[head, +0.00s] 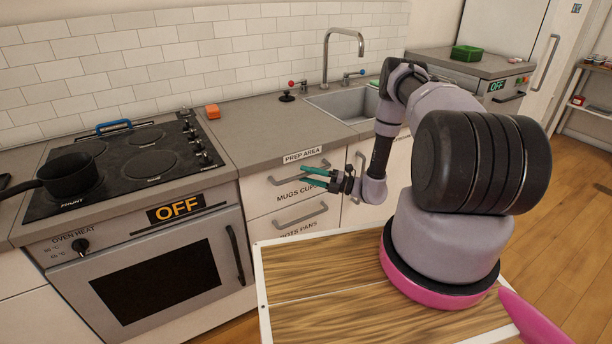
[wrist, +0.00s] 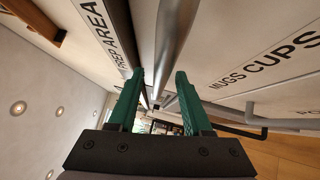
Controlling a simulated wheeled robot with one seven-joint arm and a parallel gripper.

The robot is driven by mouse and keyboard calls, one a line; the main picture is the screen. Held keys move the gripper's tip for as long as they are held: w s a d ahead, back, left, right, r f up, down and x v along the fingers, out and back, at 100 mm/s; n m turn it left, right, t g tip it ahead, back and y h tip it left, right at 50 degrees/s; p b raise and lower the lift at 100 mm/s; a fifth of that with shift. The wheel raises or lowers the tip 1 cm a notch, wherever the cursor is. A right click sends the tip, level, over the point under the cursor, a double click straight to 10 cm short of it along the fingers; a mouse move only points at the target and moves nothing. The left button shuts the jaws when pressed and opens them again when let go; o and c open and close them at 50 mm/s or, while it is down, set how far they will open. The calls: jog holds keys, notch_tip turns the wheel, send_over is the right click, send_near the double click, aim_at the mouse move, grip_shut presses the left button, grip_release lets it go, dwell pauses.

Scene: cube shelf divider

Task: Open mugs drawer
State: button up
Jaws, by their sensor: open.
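The mugs drawer (head: 262,196), labelled "MUGS CUPS", is under the counter right of the oven; its front sits flush with the cabinet. In the wrist view the drawer front (wrist: 228,60) fills the upper right. Its silver bar handle (wrist: 175,40) runs down the picture towards the gap between my fingers. My gripper (head: 304,174) is at the handle in the head view, with teal fingers partly covering it. In the wrist view my gripper (wrist: 160,85) is open, one finger on each side of the handle's line. I cannot tell whether either finger touches it.
The "POTS PANS" drawer (head: 270,228) is just below, with its own bar handle (head: 300,214). The counter edge with the "PREP AREA" label (head: 303,155) is just above. The oven (head: 160,275) stands at left; a cabinet door handle (head: 358,177) is to the right.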

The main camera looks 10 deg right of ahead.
jog(key=shift+w+a, duration=0.15)
jog(key=shift+a, duration=0.15)
grip_shut()
dwell(1.3)
